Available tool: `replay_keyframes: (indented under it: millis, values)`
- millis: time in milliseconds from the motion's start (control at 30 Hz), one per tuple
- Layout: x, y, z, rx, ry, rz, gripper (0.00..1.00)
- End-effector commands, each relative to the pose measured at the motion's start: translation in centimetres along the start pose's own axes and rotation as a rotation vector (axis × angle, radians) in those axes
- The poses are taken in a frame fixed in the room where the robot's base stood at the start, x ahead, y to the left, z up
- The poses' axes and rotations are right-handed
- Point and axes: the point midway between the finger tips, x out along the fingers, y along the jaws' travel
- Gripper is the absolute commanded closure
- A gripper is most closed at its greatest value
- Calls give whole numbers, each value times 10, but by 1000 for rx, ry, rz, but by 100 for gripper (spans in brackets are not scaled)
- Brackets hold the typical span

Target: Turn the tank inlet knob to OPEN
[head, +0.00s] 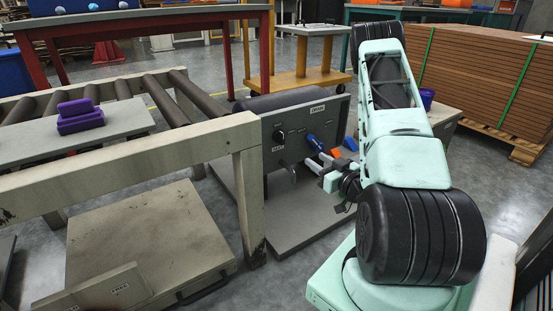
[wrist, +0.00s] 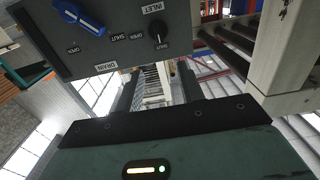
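The grey control panel (head: 300,128) stands beyond the roller frame and fills the top of the wrist view (wrist: 110,52), which shows it turned over. The round black knob (head: 279,136) is on its left in the head view, beside the INLET label. In the wrist view the knob's (wrist: 158,36) white line points to the SHUT mark.
A pale frame post (head: 250,195) stands just left of the panel. Below the panel is a grey base plate (head: 295,222). A bent grey bar (head: 288,170) sticks out under the knob. Orange and blue parts (head: 349,144) lie right of the panel.

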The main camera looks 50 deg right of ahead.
Motion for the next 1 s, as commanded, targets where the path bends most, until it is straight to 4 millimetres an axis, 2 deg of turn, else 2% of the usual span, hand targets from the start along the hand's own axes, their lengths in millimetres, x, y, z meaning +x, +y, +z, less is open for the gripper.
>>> replay_keyframes:
  millis: [167,433,1000]
  values:
    - [1,3,4,1,13,6,62]
    - [27,2,4,-2,15,3,62]
    - [142,4,2,2,18,7,62]
